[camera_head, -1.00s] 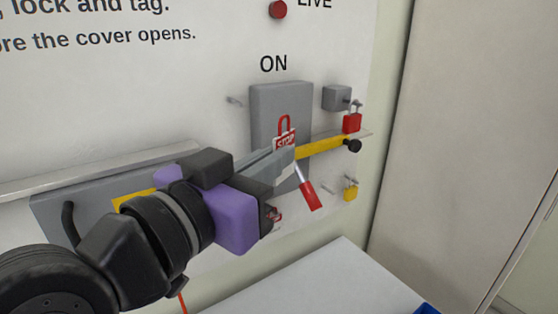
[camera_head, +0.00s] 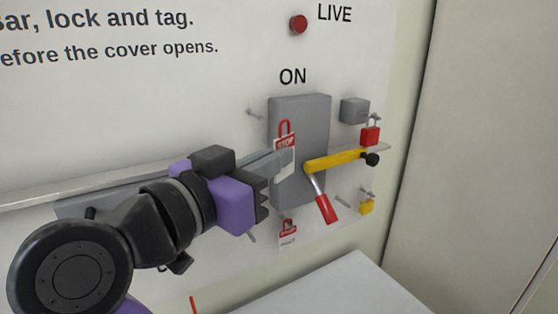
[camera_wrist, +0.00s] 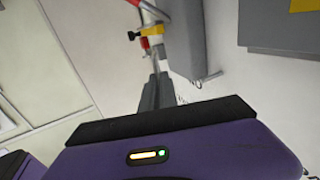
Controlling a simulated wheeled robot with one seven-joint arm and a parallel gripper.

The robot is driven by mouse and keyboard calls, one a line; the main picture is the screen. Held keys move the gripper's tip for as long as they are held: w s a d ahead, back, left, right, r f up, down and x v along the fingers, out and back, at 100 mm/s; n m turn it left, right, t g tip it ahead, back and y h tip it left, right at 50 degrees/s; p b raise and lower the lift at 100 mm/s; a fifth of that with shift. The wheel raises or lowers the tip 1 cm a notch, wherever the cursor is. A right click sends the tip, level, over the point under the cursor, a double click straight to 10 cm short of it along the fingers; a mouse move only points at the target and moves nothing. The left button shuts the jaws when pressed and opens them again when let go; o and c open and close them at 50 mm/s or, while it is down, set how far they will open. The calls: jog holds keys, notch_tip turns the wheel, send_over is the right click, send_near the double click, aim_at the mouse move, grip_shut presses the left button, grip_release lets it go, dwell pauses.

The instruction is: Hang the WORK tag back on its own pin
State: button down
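My gripper (camera_head: 286,161) is in front of the grey ON switch box (camera_head: 315,115), with its fingers close together on a white tag (camera_head: 285,146) that has a red printed band and a red loop on top. The band seems to read STOP; I cannot read the word WORK on it. The fingers also show in the wrist view (camera_wrist: 158,92), where the tag is not clear. A second small tag with red (camera_head: 288,231) hangs lower on the panel, its print too small to read. Bare pins show at the upper left of the box (camera_head: 254,113) and below my gripper (camera_head: 251,237).
A yellow bar with a black knob (camera_head: 340,160) and a red-handled lever (camera_head: 325,207) stick out at the box. A red padlock (camera_head: 370,135) and a yellow padlock (camera_head: 366,207) hang at the right. A pale surface (camera_head: 340,285) lies below.

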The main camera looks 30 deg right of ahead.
jog(key=shift+w+p, duration=0.5)
jog(key=shift+w, duration=4.25)
jog(key=s, duration=0.8)
jog(key=shift+s+r+p, duration=0.3)
jog(key=shift+s+p, duration=0.1)
jog(key=shift+p, duration=0.05)
jog(key=shift+s, duration=0.1)
notch_tip(320, 180, down, 25)
jog(key=s+a+n+t+y+b, duration=0.1)
jog(key=a+n+t+b, duration=0.1)
jog(key=b, duration=0.1)
jog(key=shift+w+f+b, duration=0.2)
jog(key=shift+w+b, duration=0.3)
jog(key=shift+w, duration=1.1)
jog(key=shift+w+f+b, duration=0.25)
jog(key=shift+w+b, duration=0.25)
jog(key=shift+w, duration=1.05)
jog(key=shift+w+f+b, duration=0.2)
jog(key=shift+w+b, duration=0.3)
jog(key=shift+w, duration=1.1)
